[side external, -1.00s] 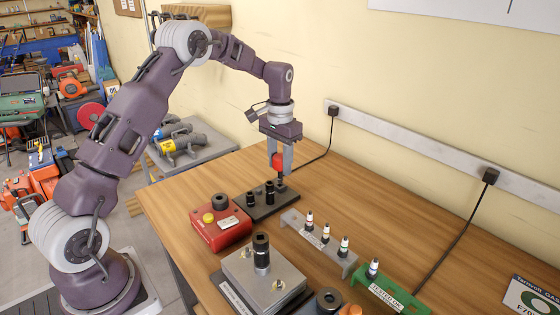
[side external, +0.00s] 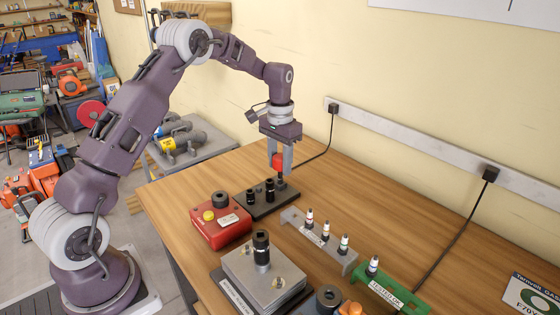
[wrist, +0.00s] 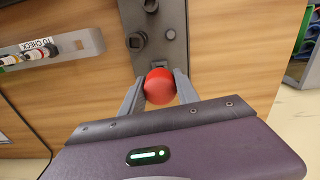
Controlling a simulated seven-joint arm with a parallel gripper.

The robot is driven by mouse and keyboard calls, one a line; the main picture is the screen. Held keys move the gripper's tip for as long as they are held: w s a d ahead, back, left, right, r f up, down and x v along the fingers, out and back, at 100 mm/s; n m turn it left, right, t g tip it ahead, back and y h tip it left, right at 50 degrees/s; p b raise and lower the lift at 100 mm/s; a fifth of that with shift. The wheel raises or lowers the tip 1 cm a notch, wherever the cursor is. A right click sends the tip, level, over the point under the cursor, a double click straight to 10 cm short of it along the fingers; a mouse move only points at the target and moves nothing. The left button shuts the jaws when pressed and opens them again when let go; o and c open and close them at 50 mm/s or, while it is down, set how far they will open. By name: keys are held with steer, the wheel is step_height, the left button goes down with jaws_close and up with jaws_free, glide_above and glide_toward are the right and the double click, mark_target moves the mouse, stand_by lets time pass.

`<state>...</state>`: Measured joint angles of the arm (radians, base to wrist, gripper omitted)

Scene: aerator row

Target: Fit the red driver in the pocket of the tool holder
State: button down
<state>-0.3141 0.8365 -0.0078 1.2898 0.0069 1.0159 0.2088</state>
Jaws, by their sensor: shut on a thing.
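My gripper (side external: 280,160) is shut on the red driver (side external: 277,161), with a finger on each side of its round red handle. The driver is upright over the far end of the black tool holder (side external: 262,211). Its dark lower end is at the holder, but I cannot tell whether it is inside a pocket. In the wrist view the red handle (wrist: 159,87) sits between the two fingers and hides the driver's lower part. The tool holder (wrist: 158,53) lies just beyond it, with dark sockets on it.
A red box with a yellow button (side external: 219,232) stands left of the holder. A grey rack (side external: 318,241) and a green rack (side external: 383,293) with small vials stand to the right. A metal block (side external: 264,278) is in front. Bare table lies behind the racks.

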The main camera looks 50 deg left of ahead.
steer(key=shift+f, duration=0.6)
steer(key=c, duration=0.8)
jaws_free()
step_height(320, 180, up, 7)
steer(key=shift+r, duration=0.1)
